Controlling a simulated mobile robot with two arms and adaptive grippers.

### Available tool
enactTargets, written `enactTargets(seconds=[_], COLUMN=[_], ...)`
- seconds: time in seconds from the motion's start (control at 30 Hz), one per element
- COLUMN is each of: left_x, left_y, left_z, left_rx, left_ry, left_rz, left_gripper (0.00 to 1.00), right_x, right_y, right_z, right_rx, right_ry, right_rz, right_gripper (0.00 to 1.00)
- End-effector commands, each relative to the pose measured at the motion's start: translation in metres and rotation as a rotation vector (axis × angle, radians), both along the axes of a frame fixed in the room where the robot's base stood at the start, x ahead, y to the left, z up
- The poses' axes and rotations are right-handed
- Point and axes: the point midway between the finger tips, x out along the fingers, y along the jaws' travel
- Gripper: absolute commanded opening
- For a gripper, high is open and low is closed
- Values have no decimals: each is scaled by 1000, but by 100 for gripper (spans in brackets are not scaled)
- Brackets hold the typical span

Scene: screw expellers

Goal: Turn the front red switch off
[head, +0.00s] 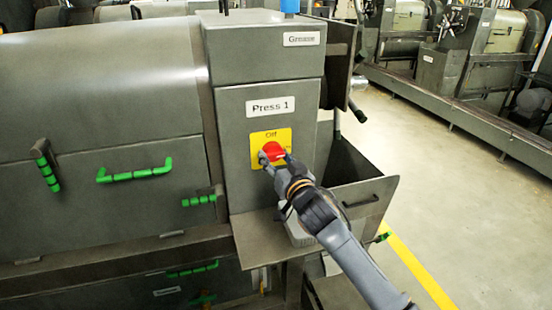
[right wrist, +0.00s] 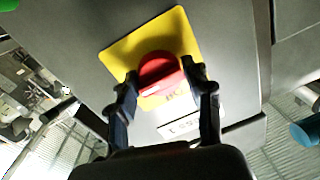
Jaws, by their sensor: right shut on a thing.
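The red switch (head: 272,151) sits on a yellow plate (head: 256,137) marked "Off" on the front of the grey press, below the "Press 1" label. My right gripper (head: 273,160) reaches it from the lower right. In the right wrist view the red switch (right wrist: 160,72) lies between the two fingertips of my right gripper (right wrist: 165,88), which are shut on its sides. The yellow plate (right wrist: 185,32) shows behind it, and part of its lettering is covered by the switch and fingers. My left gripper is not in view.
A grey open bin (head: 365,190) with a handle stands right of the panel. Green handles (head: 135,174) stick out from the press body at left. A lever with a dark knob (head: 357,112) juts out above the bin. Free floor (head: 430,190) lies to the right.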

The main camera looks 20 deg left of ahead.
Motion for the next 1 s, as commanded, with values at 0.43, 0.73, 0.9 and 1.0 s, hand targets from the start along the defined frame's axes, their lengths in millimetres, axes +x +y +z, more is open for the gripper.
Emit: enactTargets(seconds=[0.43, 0.73, 0.9, 1.0], left_x=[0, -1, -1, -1], left_y=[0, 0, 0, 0], left_z=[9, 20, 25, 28], left_rx=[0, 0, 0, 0], left_ry=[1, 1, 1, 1], left_rz=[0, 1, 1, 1], left_gripper=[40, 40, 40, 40], right_x=[1, 2, 3, 3], right_y=[-2, -3, -3, -3], right_z=[2, 3, 4, 4], right_rx=[-160, -389, -524, -604], right_ry=[-106, -261, -352, -406], right_rz=[-3, -3, -4, -3], right_gripper=[19, 19, 19, 19])
